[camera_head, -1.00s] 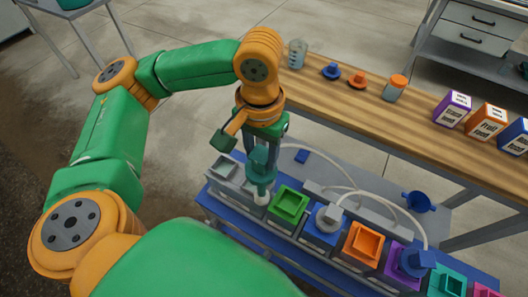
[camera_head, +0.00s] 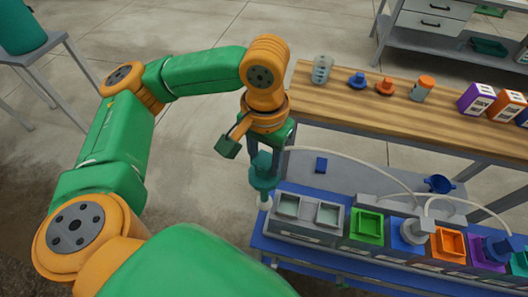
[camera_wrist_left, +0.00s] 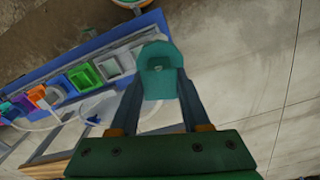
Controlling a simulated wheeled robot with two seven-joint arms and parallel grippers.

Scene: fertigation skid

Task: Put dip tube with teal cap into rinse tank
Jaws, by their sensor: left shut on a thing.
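My left gripper (camera_head: 264,150) is shut on the teal cap (camera_head: 263,172) of the dip tube and holds it upright. The cap also shows between the fingers in the left wrist view (camera_wrist_left: 160,72). A short white lower part (camera_head: 265,201) shows under the cap, beside the left end of the blue skid (camera_head: 262,241). A grey two-compartment box (camera_head: 305,216) stands on the skid, just right of the tube. A teal tub (camera_head: 20,30) stands on a grey stand at far left. No readable label shows which vessel is the rinse tank. My right gripper is out of view.
A green-rimmed bin (camera_head: 367,226), an orange one (camera_head: 451,244) and capped bins continue right along the skid. A white hose (camera_head: 345,160) arcs behind them. A wooden bench (camera_head: 340,105) holds jars, caps and cartons. Open floor lies between stand and skid.

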